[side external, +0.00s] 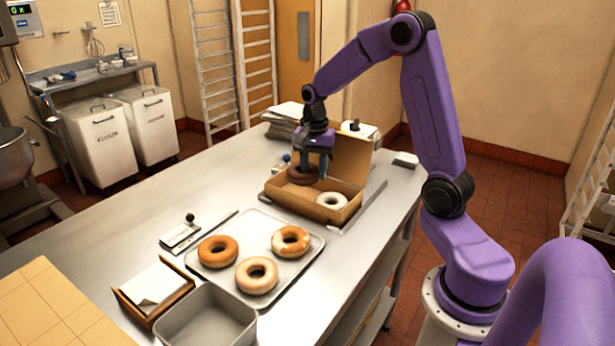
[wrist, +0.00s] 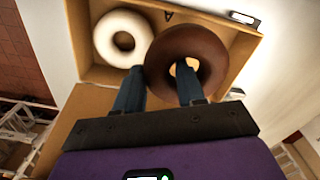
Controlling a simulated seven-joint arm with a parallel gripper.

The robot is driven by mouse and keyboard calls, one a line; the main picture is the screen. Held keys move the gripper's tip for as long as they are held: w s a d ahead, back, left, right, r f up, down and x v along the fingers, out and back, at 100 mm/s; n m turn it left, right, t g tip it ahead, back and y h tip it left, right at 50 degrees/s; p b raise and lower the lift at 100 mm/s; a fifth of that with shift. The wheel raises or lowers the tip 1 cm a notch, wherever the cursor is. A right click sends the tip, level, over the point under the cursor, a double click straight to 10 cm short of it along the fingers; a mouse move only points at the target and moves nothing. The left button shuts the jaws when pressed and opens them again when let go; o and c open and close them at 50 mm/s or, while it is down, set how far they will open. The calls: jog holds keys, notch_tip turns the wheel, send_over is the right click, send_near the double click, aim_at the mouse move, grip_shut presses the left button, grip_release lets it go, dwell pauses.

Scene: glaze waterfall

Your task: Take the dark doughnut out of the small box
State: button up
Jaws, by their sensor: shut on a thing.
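The dark doughnut (wrist: 213,43) is chocolate brown and shows in the wrist view at my gripper's fingertips. My gripper (wrist: 160,78) is shut on its ring, with one finger at the hole and the other at the outer left edge. In the side view my gripper (side external: 317,170) points down at the left part of the small box (side external: 297,207), with the dark doughnut (side external: 301,175) under it, at about rim height. I cannot tell whether the doughnut touches the box floor. A white doughnut (side external: 331,200) lies in the same box, to the right. The box lid stands open at the back.
A tray (side external: 305,262) with several doughnuts lies on the steel table in front of the box. A grey bin (side external: 207,318) and a napkin holder (side external: 153,286) stand at the near edge. Stacked boxes (side external: 284,118) are behind.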

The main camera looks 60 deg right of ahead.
jog(key=s+a+r, duration=0.3)
jog(key=s+r, duration=0.2)
jog(key=s, duration=0.4)
jog(key=shift+s+a+r, duration=0.15)
jog(key=shift+s+r, duration=0.1)
jog(key=shift+s, duration=0.1)
